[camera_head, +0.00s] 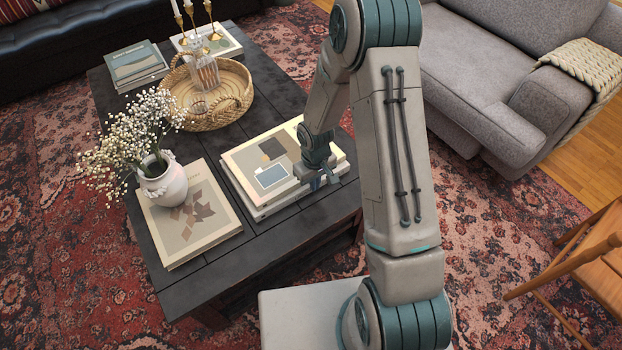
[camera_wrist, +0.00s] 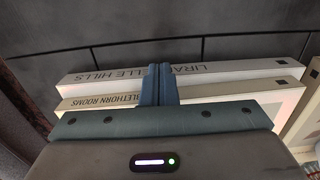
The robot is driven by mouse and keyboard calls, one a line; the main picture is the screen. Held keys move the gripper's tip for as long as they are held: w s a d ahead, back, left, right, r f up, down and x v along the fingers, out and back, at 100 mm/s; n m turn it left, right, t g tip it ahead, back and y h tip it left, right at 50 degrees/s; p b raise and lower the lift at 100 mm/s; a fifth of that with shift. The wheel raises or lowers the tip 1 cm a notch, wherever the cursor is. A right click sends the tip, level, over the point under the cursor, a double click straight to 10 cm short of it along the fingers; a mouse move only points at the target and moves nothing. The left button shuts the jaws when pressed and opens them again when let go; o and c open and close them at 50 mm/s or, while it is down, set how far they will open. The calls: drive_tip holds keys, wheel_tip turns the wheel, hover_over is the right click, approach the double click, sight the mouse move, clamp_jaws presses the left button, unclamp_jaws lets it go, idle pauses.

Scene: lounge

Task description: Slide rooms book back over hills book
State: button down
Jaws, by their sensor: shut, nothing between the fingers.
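The rooms book (camera_head: 245,157) lies flat on top of the hills book (camera_head: 282,205) on the dark coffee table's near right part. The lower book shows mostly as a pale edge along the near side. In the wrist view, the spines of the rooms book (camera_wrist: 215,97) and the hills book (camera_wrist: 240,72) run roughly parallel. My gripper (camera_head: 327,182) is low at the right end of the stack's near side. In the wrist view, my shut, empty fingers (camera_wrist: 158,72) stand in front of both spines and hide part of the lettering. I cannot tell whether they touch.
The coffee table (camera_head: 140,235) also bears a large book (camera_head: 220,225) under a white flower vase (camera_head: 166,185), left of the stack. A woven tray (camera_head: 245,85) with glassware stands behind. A grey sofa (camera_head: 465,65) is right; a wooden chair (camera_head: 585,245) is near right.

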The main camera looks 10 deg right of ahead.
drive_tip(key=shift+s+d+r, duration=0.2)
drive_tip(key=shift+s+d, duration=0.35)
drive_tip(key=shift+s, duration=0.35)
drive_tip(key=s+d+r+m+p, duration=0.15)
drive_tip(key=r+p, duration=0.25)
drive_tip(key=r, duration=0.7)
drive_tip(key=s+d+r+t+p, duration=0.1)
drive_tip(key=s+r+p, duration=0.2)
drive_tip(key=r, duration=0.8)
drive_tip(key=s+d+r+m+p, duration=0.15)
drive_tip(key=r+p, duration=0.25)
drive_tip(key=r, duration=0.7)
drive_tip(key=s+r+m+t+p, duration=0.1)
drive_tip(key=s+r+m+p, duration=0.1)
drive_tip(key=s+r+p, duration=0.4)
drive_tip(key=s+r, duration=0.5)
drive_tip(key=r, duration=0.3)
drive_tip(key=shift+d+r+t, duration=0.15)
drive_tip(key=shift+r+t, duration=0.2)
drive_tip(key=shift+t, duration=0.05)
